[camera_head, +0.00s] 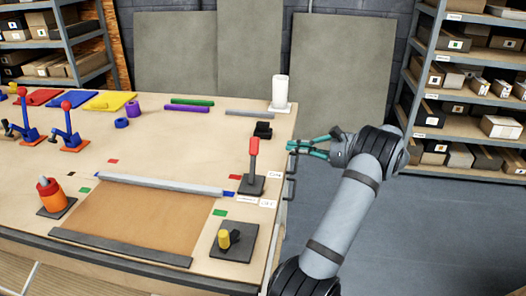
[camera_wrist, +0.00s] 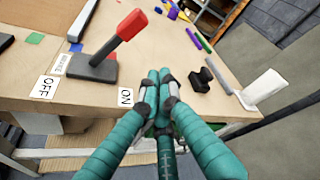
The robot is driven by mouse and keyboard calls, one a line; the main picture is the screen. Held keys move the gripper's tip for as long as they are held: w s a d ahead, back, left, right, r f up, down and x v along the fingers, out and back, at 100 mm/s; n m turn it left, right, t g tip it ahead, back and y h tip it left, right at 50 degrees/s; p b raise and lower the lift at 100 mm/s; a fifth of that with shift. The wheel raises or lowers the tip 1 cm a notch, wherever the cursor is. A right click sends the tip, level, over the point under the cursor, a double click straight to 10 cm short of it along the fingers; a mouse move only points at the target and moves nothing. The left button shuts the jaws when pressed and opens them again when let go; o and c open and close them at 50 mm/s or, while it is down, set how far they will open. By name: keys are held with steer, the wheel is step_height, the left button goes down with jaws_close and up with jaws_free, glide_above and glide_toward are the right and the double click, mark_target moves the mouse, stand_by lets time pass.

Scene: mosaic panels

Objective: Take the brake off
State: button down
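The brake lever has a red grip (camera_head: 254,146) on a grey stem and a dark base (camera_head: 251,185), near the table's right edge. In the wrist view its red grip (camera_wrist: 132,24) leans toward the ON label (camera_wrist: 126,97), away from the OFF label (camera_wrist: 44,88). A BRAKE label (camera_wrist: 60,63) lies beside the base. My gripper (camera_head: 290,146) is right of the lever, just past the table edge, apart from it. In the wrist view its teal fingertips (camera_wrist: 158,74) are together with nothing between them.
A yellow-knobbed device (camera_head: 228,239) stands nearer, and a grey bar (camera_head: 160,185) lies to the left. Handles line the table's right side; floor is free beyond.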

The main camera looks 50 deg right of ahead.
mark_target(253, 159)
steer(key=shift+w+f+m+t, duration=0.15)
steer(key=shift+f+m+t, duration=0.15)
steer(key=shift+m, duration=0.3)
steer(key=shift+a+r, duration=0.1)
steer(key=p+x, duration=0.3)
steer(key=x, duration=0.7)
steer(key=shift+w+a+r+p, duration=0.1)
steer(key=shift+w+a+p, duration=0.1)
steer(key=shift+p, duration=0.1)
steer(key=s+a, duration=0.1)
steer(key=s+a+r+p, duration=0.1)
steer(key=shift+a+r+p, duration=0.3)
steer(key=shift+a, duration=0.1)
